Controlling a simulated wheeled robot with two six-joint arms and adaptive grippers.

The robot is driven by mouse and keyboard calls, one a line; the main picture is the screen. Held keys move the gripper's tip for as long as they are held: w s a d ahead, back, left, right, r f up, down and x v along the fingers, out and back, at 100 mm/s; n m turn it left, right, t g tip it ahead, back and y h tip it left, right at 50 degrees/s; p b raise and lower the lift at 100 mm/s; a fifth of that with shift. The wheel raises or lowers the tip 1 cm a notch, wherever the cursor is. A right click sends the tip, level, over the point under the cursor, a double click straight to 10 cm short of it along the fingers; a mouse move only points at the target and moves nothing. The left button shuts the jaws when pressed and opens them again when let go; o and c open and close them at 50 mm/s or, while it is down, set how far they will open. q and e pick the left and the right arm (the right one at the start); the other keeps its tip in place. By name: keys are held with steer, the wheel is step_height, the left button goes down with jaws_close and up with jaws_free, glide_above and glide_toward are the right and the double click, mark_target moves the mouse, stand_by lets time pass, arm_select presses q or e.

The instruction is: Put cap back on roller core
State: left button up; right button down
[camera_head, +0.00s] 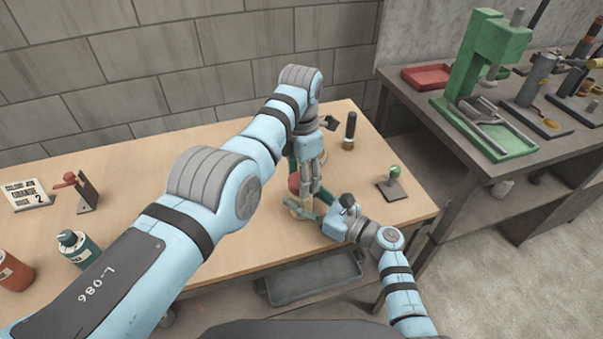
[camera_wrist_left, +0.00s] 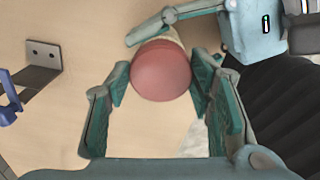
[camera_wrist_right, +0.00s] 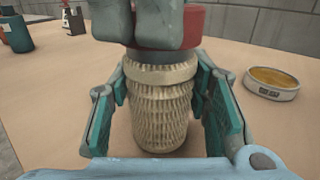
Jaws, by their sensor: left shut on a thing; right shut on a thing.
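The red cap (camera_wrist_left: 162,72) is round and sits between the fingers of my left gripper (camera_wrist_left: 160,78), which is shut on it. In the head view the cap (camera_head: 294,183) shows partly behind the gripper's fingers. The beige, mesh-patterned roller core (camera_wrist_right: 162,110) stands upright on the table, with my right gripper (camera_wrist_right: 160,78) shut around its upper part. In the right wrist view the cap (camera_wrist_right: 184,28) is directly above the core's top ring. Left fingers hide part of it, and I cannot tell whether cap and core touch. The right gripper (camera_head: 303,210) comes in low from the right.
A round dish with orange contents (camera_wrist_right: 272,82) stands near the core. A black-handled tool (camera_head: 349,130) and a green-knobbed piece (camera_head: 392,181) stand on the table's right part. Bottles (camera_head: 78,250) and a sign (camera_head: 27,193) stand at left. A side bench carries a green press (camera_head: 478,60).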

arm_select(q)
steer(key=shift+f, duration=0.3)
steer(key=m, duration=1.5)
steer(key=shift+m, duration=0.3)
steer(key=m, duration=0.8)
steer(key=shift+f, duration=0.1)
steer(key=m, duration=0.5)
steer(key=o, duration=0.8)
steer(key=shift+c, duration=0.2)
